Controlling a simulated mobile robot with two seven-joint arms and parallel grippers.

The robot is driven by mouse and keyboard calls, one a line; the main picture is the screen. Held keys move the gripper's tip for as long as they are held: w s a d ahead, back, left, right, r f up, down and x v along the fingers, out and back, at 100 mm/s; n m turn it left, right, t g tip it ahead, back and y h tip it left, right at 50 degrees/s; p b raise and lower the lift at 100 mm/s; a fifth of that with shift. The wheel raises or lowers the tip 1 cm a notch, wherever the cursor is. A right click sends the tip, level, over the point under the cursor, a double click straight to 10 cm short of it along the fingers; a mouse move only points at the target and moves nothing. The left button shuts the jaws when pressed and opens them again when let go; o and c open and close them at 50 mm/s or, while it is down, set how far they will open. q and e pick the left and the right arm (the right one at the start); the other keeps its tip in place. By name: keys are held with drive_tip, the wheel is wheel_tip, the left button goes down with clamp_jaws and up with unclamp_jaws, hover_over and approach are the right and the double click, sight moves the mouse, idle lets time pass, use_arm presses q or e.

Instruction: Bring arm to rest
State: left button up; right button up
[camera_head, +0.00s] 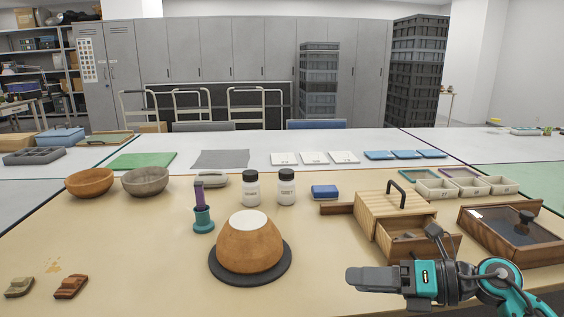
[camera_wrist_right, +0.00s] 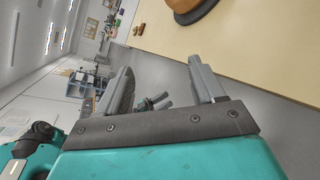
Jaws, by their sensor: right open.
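My right gripper (camera_head: 372,279) is at the lower right of the head view, in front of the wooden box and over the table's front part. Its jaws are apart and empty; in the right wrist view both fingers (camera_wrist_right: 162,88) show with a gap between them. A small dark and teal shape, which looks like my left gripper (camera_wrist_right: 155,102), shows far off between those fingers, too small to read its jaws. An orange-brown bowl-shaped vessel (camera_head: 249,248) with a white top stands on a dark round base (camera_head: 226,273), apart from my right gripper.
A wooden box (camera_head: 381,217) with a handle and open drawer stands just behind my right gripper. A dark-framed glass-topped case (camera_head: 510,236) is to its right. Two bowls, two white bottles and a teal holder (camera_head: 203,221) stand further back.

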drive_tip(key=s+f+n+t+h, duration=0.2)
drive_tip(key=s+f+n+h, duration=0.4)
drive_tip(key=n, duration=0.6)
drive_tip(key=s+f+n+t+h, duration=0.15)
drive_tip(key=s+f+n, duration=0.25)
drive_tip(key=f+n, duration=0.6)
drive_tip(key=s+f+n+t+h, duration=0.3)
drive_tip(key=s+f+n+h, duration=0.15)
drive_tip(key=n, duration=0.85)
use_arm(q)
drive_tip(key=s+a+r+y+p, duration=0.1)
drive_tip(key=s+a+r+p, duration=0.1)
drive_tip(key=r+p, duration=0.6)
drive_tip(key=a+p, duration=0.1)
drive_tip(key=p, duration=0.4)
drive_tip(key=shift+r, duration=0.15)
use_arm(e)
wheel_tip(320, 180, up, 7)
drive_tip(key=s+d+g, duration=0.1)
drive_tip(key=s+d, duration=0.1)
drive_tip(key=d, duration=0.1)
drive_tip(key=shift+s, duration=0.25)
use_arm(q)
drive_tip(key=shift+s+d, duration=0.1)
drive_tip(key=shift+d, duration=0.05)
